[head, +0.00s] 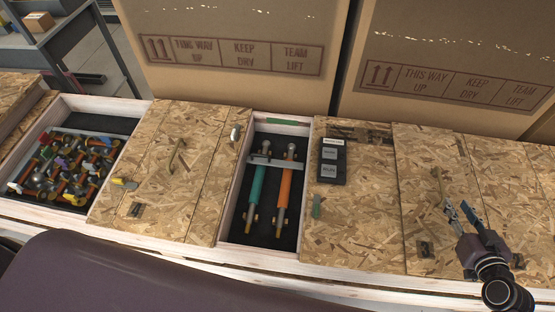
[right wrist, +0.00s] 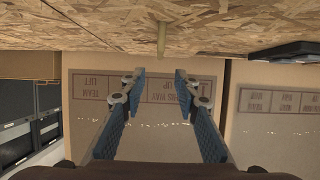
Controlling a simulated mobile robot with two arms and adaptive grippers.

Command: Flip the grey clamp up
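A grey clamp (head: 273,161) lies as a bar across a teal cylinder (head: 257,184) and an orange cylinder (head: 285,187) in an open compartment (head: 226,212) at the middle of the head view. My right gripper (head: 458,209) is at the far right of the head view, over the wooden lids and well away from the clamp. In the right wrist view my right gripper (right wrist: 160,80) is open, with nothing between its fingers. The clamp does not show in the right wrist view. My left gripper is not in view.
Large cardboard boxes (head: 232,40) stand behind the crate row. A black labelled box (head: 332,161) lies on the lid right of the compartment. A left compartment holds several coloured parts (head: 66,170). Lids carry handles (head: 177,155) and small latches (head: 317,207).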

